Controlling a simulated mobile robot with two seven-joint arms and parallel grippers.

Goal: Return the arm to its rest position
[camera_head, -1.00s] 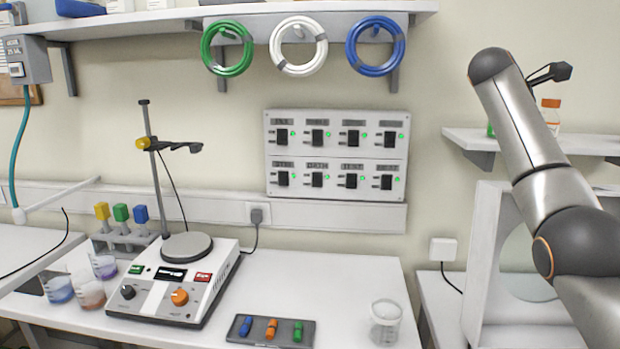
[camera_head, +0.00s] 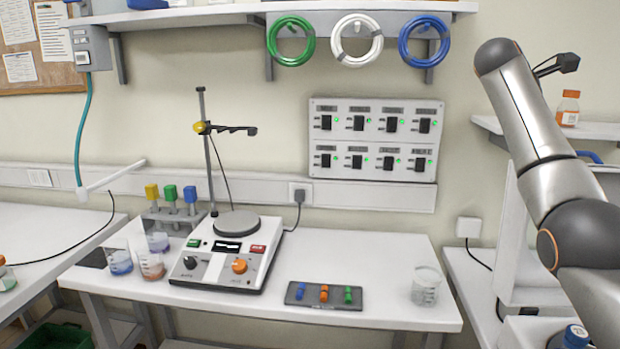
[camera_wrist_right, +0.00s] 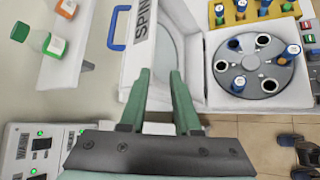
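My right arm (camera_head: 545,150) is raised on the right of the head view, bent over the right side of the bench. Its gripper is out of that view. In the right wrist view my right gripper (camera_wrist_right: 160,74) shows two green fingers spread apart with nothing between them. It hangs in front of a white machine marked SPIN (camera_wrist_right: 148,25), touching nothing that I can see. My left arm and gripper are not in view.
A rotor (camera_wrist_right: 255,65) with several vials lies right of the fingers, beside a yellow vial rack (camera_wrist_right: 237,14). A shelf with bottles (camera_wrist_right: 52,43) is at left. The bench holds a hotplate stirrer (camera_head: 228,262), a dark tray (camera_head: 325,304) and a beaker (camera_head: 426,285). A switch panel (camera_head: 372,140) is on the wall.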

